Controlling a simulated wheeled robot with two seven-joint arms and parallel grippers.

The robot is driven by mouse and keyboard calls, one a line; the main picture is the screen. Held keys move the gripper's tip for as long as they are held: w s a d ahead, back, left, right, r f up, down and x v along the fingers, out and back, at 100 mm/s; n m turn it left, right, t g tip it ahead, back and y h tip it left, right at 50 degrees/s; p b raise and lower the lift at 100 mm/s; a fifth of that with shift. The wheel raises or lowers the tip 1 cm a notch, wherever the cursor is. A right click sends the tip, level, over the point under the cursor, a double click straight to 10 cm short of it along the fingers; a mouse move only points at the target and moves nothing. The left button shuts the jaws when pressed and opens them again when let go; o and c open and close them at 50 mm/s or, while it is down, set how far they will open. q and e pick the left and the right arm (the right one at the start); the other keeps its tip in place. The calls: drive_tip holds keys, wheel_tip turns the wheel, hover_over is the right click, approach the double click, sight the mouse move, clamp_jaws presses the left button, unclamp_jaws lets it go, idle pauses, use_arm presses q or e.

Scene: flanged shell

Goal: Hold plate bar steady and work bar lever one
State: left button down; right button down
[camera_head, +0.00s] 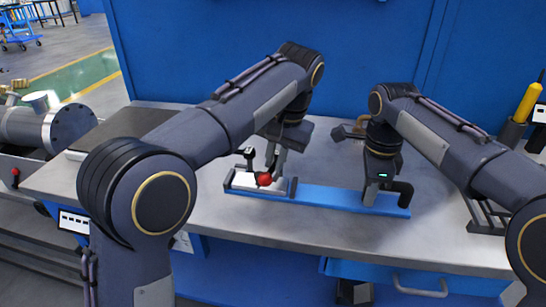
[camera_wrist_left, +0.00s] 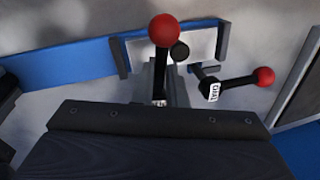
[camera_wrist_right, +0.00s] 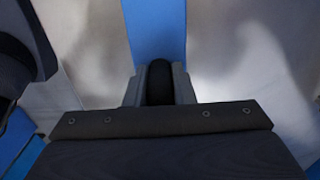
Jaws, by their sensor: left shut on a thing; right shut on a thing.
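The blue plate bar (camera_head: 335,196) lies along the bench, with a pale framed section at its left end. My left gripper (camera_head: 275,164) is shut on a lever with a red ball knob (camera_head: 264,180). The left wrist view shows this knob (camera_wrist_left: 165,30) beyond the fingertips. A second red-knobbed lever (camera_wrist_left: 240,82) with a small white label sits beside it, apart from the fingers. My right gripper (camera_head: 380,190) is shut on the black handle (camera_wrist_right: 160,84) at the bar's right end. The fingers hide part of that handle.
A dark flat plate (camera_head: 128,130) lies on the bench's back left. A yellow-handled tool (camera_head: 528,102) stands at the back right. The bench front (camera_head: 330,235) is clear.

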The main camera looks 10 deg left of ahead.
use_arm(q)
drive_tip(key=shift+d, duration=0.1)
idle(0.4)
drive_tip(key=c, duration=1.5)
unclamp_jaws()
use_arm(e)
drive_tip(key=shift+f, duration=0.1)
use_arm(q)
drive_tip(key=shift+o, duration=0.2)
wheel_tip(320, 180, up, 7)
drive_tip(key=d, duration=0.1)
drive_tip(key=shift+d+r, duration=0.15)
drive_tip(key=shift+d, duration=0.05)
drive_tip(key=shift+s, duration=0.1)
